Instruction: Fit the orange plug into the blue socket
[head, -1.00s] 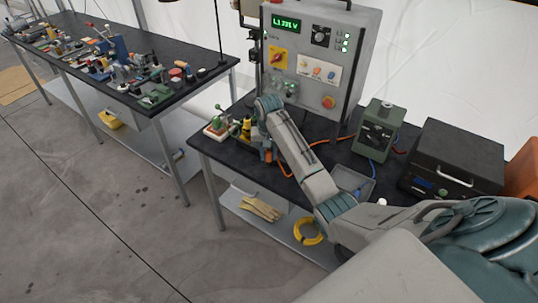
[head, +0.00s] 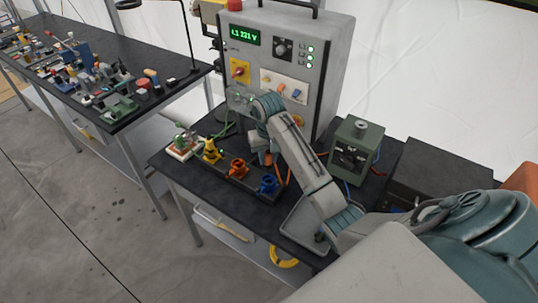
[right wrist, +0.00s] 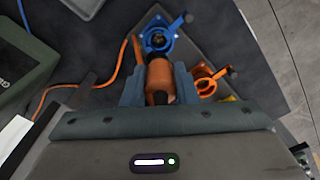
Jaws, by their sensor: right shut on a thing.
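My right gripper (right wrist: 159,88) is shut on the orange plug (right wrist: 159,75), with one finger on each side of it. The blue socket (right wrist: 148,40) lies just beyond the plug's far end in the right wrist view. The plug's tip overlaps the socket's near edge there, and I cannot tell whether they touch. In the head view the blue socket (head: 268,185) stands at the right end of the socket row. The plug (head: 265,158) shows partly below my right wrist, behind and above that socket. My left gripper is not in view.
An orange socket (head: 238,168) and a yellow socket (head: 211,150) stand left of the blue one. An orange cable (right wrist: 70,86) runs from the plug's side. A control cabinet (head: 325,65) and a green box (head: 355,150) stand behind and right.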

